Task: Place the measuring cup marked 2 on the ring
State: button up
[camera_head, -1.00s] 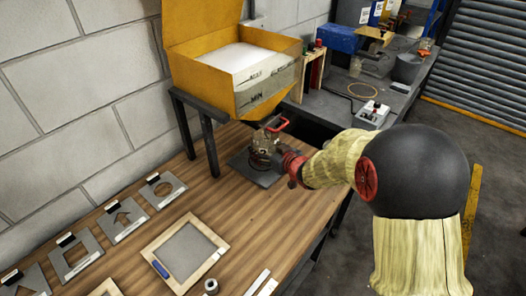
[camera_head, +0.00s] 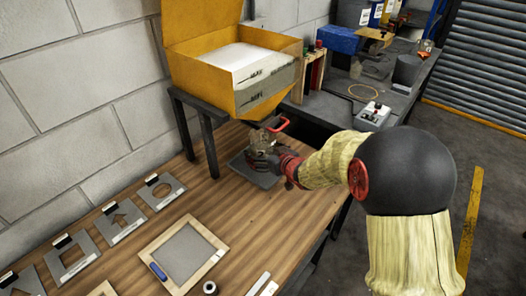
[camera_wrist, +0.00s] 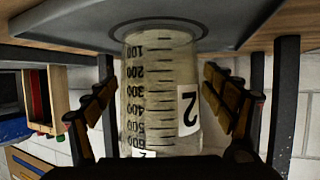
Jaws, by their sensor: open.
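A clear measuring cup (camera_wrist: 160,95) with a white label reading 2 shows large and upside down in the wrist view. Its base meets a grey tray (camera_wrist: 60,22), and a dark ring (camera_wrist: 205,30) on the tray runs around that base. The cup looks upright on the tray. My gripper (camera_wrist: 160,100) is open, with one finger on each side of the cup and visible gaps between. In the head view my gripper (camera_head: 276,160) is at the tray (camera_head: 238,165), and it partly hides the cup there.
A yellow hopper (camera_head: 195,85) stands on a dark stand behind the tray, with a red handle (camera_head: 278,122) below it. Stencil plates (camera_head: 122,222) and a framed screen (camera_head: 222,243) lie on the wooden table. A tan ring (camera_head: 362,93) lies on the far bench. Bare wood lies in front of the tray.

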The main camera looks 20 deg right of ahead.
jog(key=shift+r, duration=0.25)
jog(key=shift+s+d+r+p, duration=0.15)
jog(key=shift+s+r+p, duration=0.05)
jog(key=shift+s+p, duration=0.1)
jog(key=s+d+r+m+g+h+p, duration=0.1)
jog(key=s+d+r+h+p, duration=0.2)
jog(key=s+r, duration=0.5)
jog(key=s+d+r+m+g+h, duration=0.2)
jog(key=s+d+r, duration=0.3)
jog(key=s, duration=0.6)
jog(key=s+a+r+g, duration=0.1)
jog(key=s+a, duration=0.3)
jog(key=s, duration=0.6)
jog(key=s+a+r+g+y, duration=0.1)
jog(key=s+a+r+g, duration=0.1)
jog(key=s, duration=0.9)
jog(key=shift+a+g+y, duration=0.3)
jog(key=shift+a+g, duration=0.4)
jog(key=shift+a, duration=0.45)
